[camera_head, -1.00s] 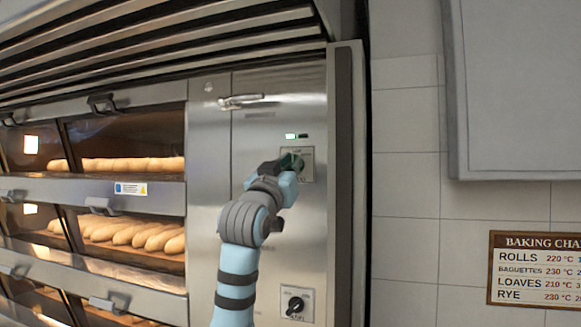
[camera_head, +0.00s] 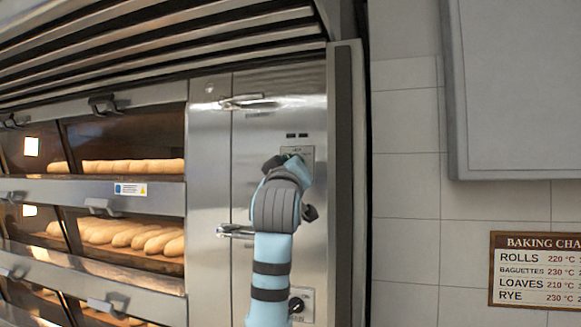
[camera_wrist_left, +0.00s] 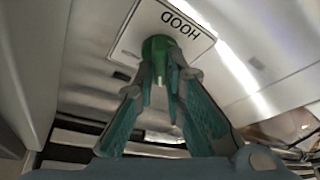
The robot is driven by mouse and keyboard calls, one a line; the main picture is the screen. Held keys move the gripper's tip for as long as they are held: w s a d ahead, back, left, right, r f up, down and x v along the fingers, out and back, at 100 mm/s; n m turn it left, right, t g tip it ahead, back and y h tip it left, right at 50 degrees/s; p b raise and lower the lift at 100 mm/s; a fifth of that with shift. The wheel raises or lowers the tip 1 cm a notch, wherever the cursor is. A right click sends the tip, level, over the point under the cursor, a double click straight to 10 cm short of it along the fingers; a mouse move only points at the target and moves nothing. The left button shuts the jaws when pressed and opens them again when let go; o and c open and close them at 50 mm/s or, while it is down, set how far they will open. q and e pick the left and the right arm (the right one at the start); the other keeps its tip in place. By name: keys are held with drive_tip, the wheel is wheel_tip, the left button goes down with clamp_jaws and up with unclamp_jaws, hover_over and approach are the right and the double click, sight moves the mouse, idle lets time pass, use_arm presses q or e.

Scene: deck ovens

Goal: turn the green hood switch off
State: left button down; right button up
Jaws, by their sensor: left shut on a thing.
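The green hood switch (camera_wrist_left: 157,46) is a knob on a white plate marked HOOD (camera_wrist_left: 183,22), which appears upside down in the left wrist view. In the head view the plate (camera_head: 307,153) is on the steel panel, and the knob is mostly hidden by my gripper. My left gripper (camera_wrist_left: 166,75) is shut on the knob, with its fingertips at the knob's sides. In the head view the left gripper (camera_head: 284,163) reaches up to the plate. The small indicator (camera_head: 297,135) above the plate is dark. My right gripper is not in view.
A black knob (camera_head: 296,305) is lower on the same panel, partly behind my arm. Metal handles (camera_head: 236,231) stick out of the panel. Oven decks with baguettes (camera_head: 130,165) are at the left. A tiled wall (camera_head: 405,190) and a baking chart (camera_head: 535,270) are at the right.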

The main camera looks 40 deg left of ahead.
use_arm(q)
drive_tip(key=shift+n+g+y, duration=0.3)
drive_tip(key=shift+n+g, duration=0.2)
drive_tip(key=shift+n, duration=0.9)
drive_tip(key=c, duration=1.8)
unclamp_jaws()
drive_tip(key=shift+o, duration=0.7)
drive_tip(key=shift+w+f, duration=0.1)
drive_tip(key=shift+w, duration=0.15)
drive_tip(key=shift+s+d, duration=0.1)
drive_tip(key=v, duration=1.2)
